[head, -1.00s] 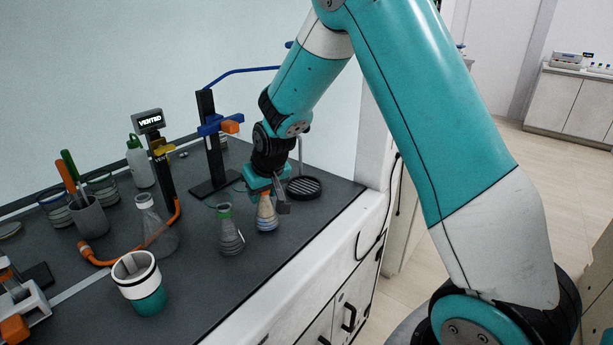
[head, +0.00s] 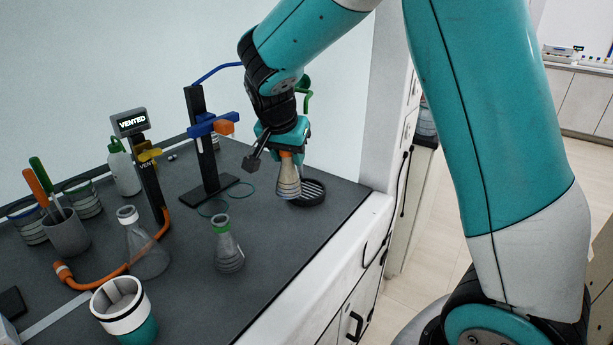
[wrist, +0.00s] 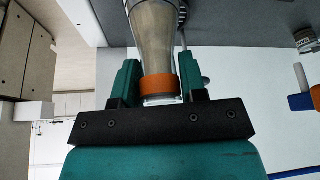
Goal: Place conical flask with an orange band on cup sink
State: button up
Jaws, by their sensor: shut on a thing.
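The conical flask with an orange band (head: 288,180) is held by its neck, upright, in my gripper (head: 287,150). In the wrist view my gripper (wrist: 160,85) has its two teal fingers on either side of the flask's orange band (wrist: 158,84). The cup sink (head: 314,194) is a round black ribbed drain near the bench's right end. In the head view the flask's base overlaps the sink's left part. I cannot tell whether the base touches it. In the wrist view the sink is mostly hidden behind the flask.
A flask with a green band (head: 228,248) stands to the front left. A white-banded flask (head: 145,248), an orange hose (head: 110,272) and a teal-and-white cup (head: 124,312) are further left. A blue tap stand (head: 206,150) rises left of the gripper. The bench's front edge is close.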

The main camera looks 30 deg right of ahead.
jog(key=w+d+f+p, duration=0.3)
jog(key=w+d+f, duration=0.4)
jog(key=d, duration=0.2)
jog(key=shift+w+d, duration=0.25)
jog(key=shift+d, duration=0.15)
jog(key=shift+f, duration=0.2)
jog(key=o, duration=1.2)
